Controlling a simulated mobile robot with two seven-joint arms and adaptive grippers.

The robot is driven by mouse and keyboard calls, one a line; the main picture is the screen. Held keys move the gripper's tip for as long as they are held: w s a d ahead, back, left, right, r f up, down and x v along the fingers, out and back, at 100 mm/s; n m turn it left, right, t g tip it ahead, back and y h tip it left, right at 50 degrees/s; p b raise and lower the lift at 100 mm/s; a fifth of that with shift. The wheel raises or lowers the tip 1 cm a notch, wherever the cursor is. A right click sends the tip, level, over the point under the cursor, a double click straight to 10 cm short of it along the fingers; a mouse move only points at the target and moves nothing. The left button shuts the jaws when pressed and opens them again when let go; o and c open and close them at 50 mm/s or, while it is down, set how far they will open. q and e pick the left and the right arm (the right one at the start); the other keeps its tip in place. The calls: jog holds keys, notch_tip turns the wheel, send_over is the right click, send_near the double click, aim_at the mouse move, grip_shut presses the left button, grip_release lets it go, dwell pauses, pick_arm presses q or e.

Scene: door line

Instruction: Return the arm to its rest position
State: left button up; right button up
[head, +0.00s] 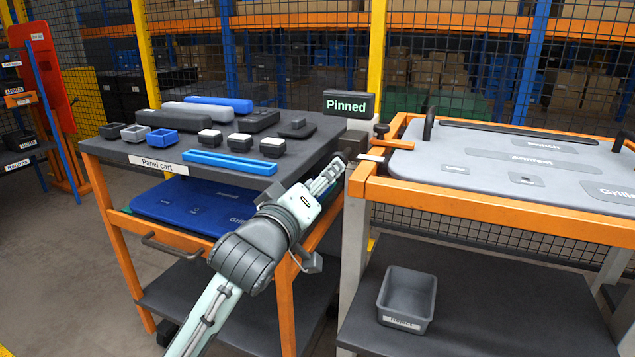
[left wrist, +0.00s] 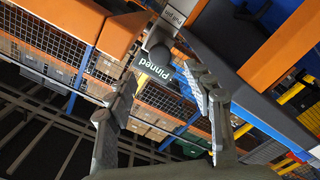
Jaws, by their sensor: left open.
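My left arm comes in from the bottom of the head view. Its gripper (head: 328,177) is in front of the gap between the panel cart and the orange-framed fixture, below the "Pinned" sign (head: 348,104). In the left wrist view the gripper (left wrist: 163,88) has its two fingers spread apart with nothing between them. The "Pinned" sign also shows beyond the fingers in the left wrist view (left wrist: 152,66). My right gripper is in neither view.
The panel cart (head: 130,152) at left carries several blocks, small boxes and bars. At right, a grey door panel (head: 480,150) lies on the orange-framed fixture (head: 500,218). A grey bin (head: 407,297) stands on the dark lower shelf (head: 500,315). Mesh fencing and racks are behind.

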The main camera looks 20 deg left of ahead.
pick_arm(q)
jog(key=shift+s, duration=0.7)
jog(key=s+a+f+m+g+y, duration=0.1)
jog(key=s+f+g, duration=0.1)
jog(key=f, duration=0.8)
jog(key=s+a+f+m+g, duration=0.2)
jog(key=f+g, duration=0.1)
jog(key=f, duration=0.6)
jog(key=s+a+f+m+g+y, duration=0.1)
jog(key=f+g, duration=0.1)
jog(key=f, duration=0.8)
jog(key=s+a+f+m+g, duration=0.2)
jog(key=s+f+m+g, duration=0.4)
jog(key=s+f, duration=1.6)
jog(key=shift+s+a+f+g, duration=0.35)
jog(key=shift+f+g, duration=0.4)
jog(key=shift+g, duration=0.25)
